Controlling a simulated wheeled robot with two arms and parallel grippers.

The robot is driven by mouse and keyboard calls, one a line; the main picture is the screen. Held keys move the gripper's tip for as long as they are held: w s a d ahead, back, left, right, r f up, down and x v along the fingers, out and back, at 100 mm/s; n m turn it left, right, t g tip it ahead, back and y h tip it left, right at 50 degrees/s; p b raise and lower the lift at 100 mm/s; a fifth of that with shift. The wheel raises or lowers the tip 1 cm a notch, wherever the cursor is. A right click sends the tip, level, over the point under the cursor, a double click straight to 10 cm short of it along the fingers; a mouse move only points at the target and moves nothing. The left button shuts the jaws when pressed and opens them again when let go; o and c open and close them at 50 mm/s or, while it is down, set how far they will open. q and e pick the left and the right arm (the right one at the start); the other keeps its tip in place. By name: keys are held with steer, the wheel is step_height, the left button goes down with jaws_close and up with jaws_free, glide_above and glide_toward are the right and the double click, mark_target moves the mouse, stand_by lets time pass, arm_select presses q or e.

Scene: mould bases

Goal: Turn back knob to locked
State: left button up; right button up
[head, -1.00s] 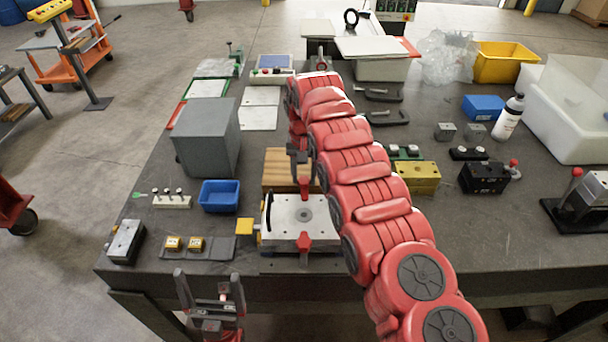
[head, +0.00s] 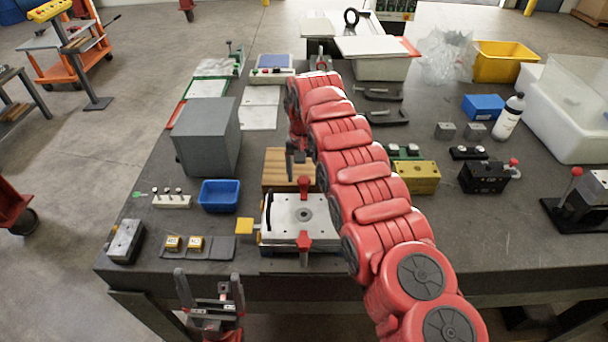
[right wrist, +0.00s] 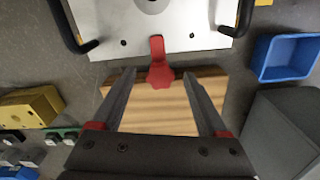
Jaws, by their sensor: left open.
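The mould base (head: 281,222) is a light metal plate with dark handles on its sides and a central hole. Its red back knob (head: 304,184) is on the far edge, and a red front knob (head: 304,241) is on the near edge. In the right wrist view the back knob (right wrist: 160,74) has its lever pointing in over the plate (right wrist: 118,22). My right gripper (right wrist: 161,73) is open, its fingertips on either side of the knob with gaps visible. The right arm partly hides this area in the head view. My left gripper (head: 210,276) is open and empty at the table's front edge.
A wooden block (head: 277,170) lies behind the plate, under my right gripper. A blue bin (head: 219,196) and a grey box (head: 207,140) stand to the left. A yellow block (head: 417,177) is to the right. A yellow square (head: 244,226) adjoins the plate's left side.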

mark_target(304, 179)
step_height(304, 179, up, 17)
steer(key=p, duration=1.5)
steer(key=shift+r+p, duration=0.2)
steer(key=shift+p, duration=0.15)
